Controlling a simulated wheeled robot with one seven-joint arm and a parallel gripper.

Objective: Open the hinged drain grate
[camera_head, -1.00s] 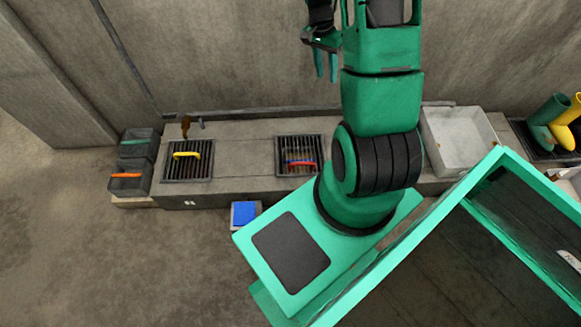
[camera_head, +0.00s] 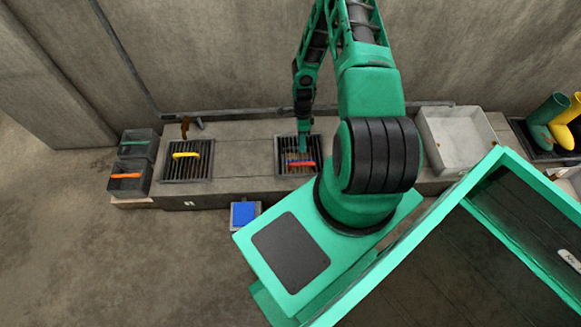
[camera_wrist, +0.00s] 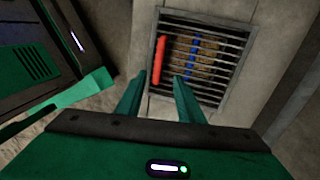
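Two drain grates lie in the grey ledge. The left drain grate (camera_head: 205,174) has a yellow handle (camera_head: 185,155). The right drain grate (camera_head: 283,169) has a red handle (camera_head: 296,164). Both look flat; I cannot tell which is hinged. In the wrist view the right grate (camera_wrist: 230,76) shows dark bars, with the red handle (camera_wrist: 160,58) along its left side and something blue (camera_wrist: 193,57) at or below the bars. My gripper (camera_head: 303,147) points down over the right grate. In the wrist view my gripper (camera_wrist: 159,80) is open and empty, its fingertips apart near the red handle's end.
Two dark boxes, one with a green handle (camera_head: 134,142), one with an orange handle (camera_head: 126,175), stand at the left end. A blue pad (camera_head: 244,213) lies in front of the ledge. A pale basin (camera_head: 455,160) and boots (camera_head: 548,122) are at the right. A wall stands behind.

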